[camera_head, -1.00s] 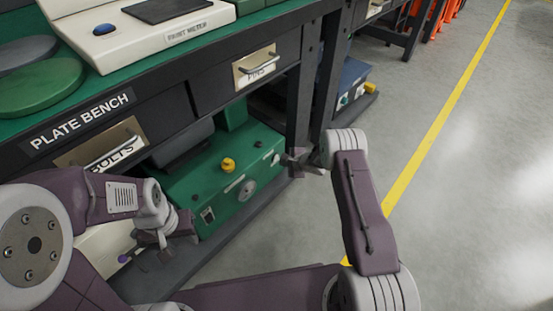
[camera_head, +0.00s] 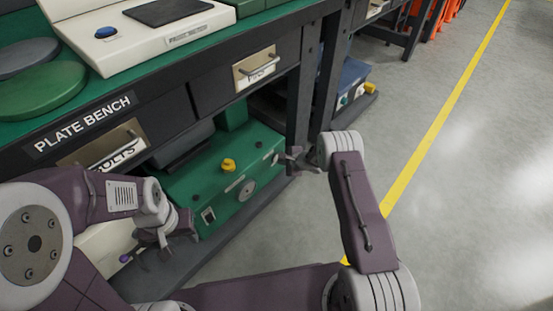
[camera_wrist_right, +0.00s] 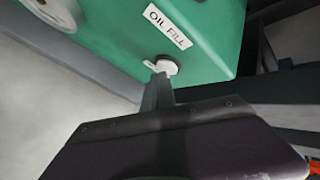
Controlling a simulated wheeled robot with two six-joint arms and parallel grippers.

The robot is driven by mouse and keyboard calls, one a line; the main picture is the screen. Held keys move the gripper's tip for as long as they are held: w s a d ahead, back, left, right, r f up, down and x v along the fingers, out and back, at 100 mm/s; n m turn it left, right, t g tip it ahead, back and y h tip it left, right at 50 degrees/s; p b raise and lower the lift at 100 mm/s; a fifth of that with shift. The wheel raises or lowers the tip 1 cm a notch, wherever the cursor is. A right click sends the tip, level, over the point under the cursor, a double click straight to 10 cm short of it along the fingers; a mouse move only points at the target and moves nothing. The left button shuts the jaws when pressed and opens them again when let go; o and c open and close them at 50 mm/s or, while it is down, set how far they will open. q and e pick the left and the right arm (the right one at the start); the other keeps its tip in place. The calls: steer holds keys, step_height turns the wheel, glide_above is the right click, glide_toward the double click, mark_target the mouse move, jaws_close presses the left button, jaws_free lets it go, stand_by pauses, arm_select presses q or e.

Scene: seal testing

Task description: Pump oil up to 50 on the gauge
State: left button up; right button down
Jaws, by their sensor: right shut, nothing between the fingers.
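A green machine (camera_head: 215,180) stands under the bench with a yellow knob (camera_head: 228,165) on top. The round gauge (camera_head: 247,190) is on its front; its reading is too small to make out. The gauge is cut off at the top left of the right wrist view (camera_wrist_right: 52,8). There, a label reads OIL FILL above a small pale knob with a dark rim (camera_wrist_right: 166,66). My right gripper (camera_wrist_right: 160,80) is shut and empty, its tips right at this knob; I cannot tell whether they touch. My left gripper (camera_head: 165,238) is at the machine's left end; its jaw gap is unclear.
The bench (camera_head: 105,115) overhangs the machine, with drawers labelled BOLTS (camera_head: 118,150) and PINS (camera_head: 257,74). A bench leg (camera_head: 301,95) stands close behind my right gripper. A blue machine (camera_head: 350,83) is further back. Open floor (camera_head: 470,190) lies to the right.

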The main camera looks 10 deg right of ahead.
steer(key=shift+w+a, duration=0.2)
steer(key=shift+s, duration=0.1)
stand_by(0.4)
steer(key=shift+s+d+p, duration=0.5)
steer(key=shift+s+p, duration=0.05)
steer(key=shift+p, duration=0.15)
steer(key=shift+s+d+p, duration=0.75)
steer(key=shift+s+d, duration=0.05)
steer(key=shift+s, duration=0.2)
steer(key=shift+s+d+p, duration=0.75)
steer(key=shift+s, duration=0.2)
